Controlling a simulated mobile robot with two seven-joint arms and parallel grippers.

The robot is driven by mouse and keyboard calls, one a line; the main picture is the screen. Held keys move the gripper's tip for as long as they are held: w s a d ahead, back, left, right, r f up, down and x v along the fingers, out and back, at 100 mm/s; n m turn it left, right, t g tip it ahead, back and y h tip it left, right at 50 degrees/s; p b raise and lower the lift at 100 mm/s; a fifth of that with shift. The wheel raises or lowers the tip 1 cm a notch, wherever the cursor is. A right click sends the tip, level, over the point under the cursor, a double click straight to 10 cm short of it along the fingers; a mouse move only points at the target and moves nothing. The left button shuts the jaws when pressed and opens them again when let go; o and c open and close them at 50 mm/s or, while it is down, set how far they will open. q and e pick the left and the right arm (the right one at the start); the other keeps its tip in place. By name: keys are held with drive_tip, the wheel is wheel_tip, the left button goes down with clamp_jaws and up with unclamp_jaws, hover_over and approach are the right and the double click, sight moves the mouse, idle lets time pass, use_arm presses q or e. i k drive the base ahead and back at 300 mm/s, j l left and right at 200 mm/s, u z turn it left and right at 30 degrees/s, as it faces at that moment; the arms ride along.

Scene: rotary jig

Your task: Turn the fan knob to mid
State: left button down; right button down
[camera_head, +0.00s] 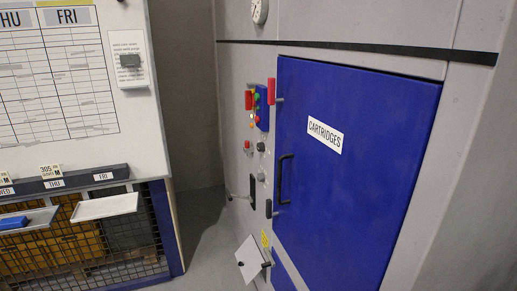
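Several small controls sit on the grey machine wall (235,130) left of the blue door. Among them are a dark round knob (261,147), a red button (247,145) and a grey round control (261,177) lower down. No readable label tells which one is the fan knob, and its setting is too small to make out. Neither of my grippers is in view.
A blue door (350,190) marked CARTRIDGES has a black handle (283,178). A blue control box (262,108) with coloured buttons is left of it. A whiteboard schedule (75,75), white trays (105,206) and a wire mesh cage (90,250) stand at left. Grey floor (205,240) is clear between.

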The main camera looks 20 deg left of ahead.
sight(260, 146)
drive_tip(key=k+j+u, duration=0.1)
drive_tip(key=j, duration=0.65)
drive_tip(key=i+j+u, duration=0.1)
drive_tip(key=j, duration=0.35)
drive_tip(key=i+j+u, duration=0.1)
drive_tip(key=j, duration=0.3)
drive_tip(key=i+j+u, duration=0.25)
drive_tip(key=i+j, duration=0.45)
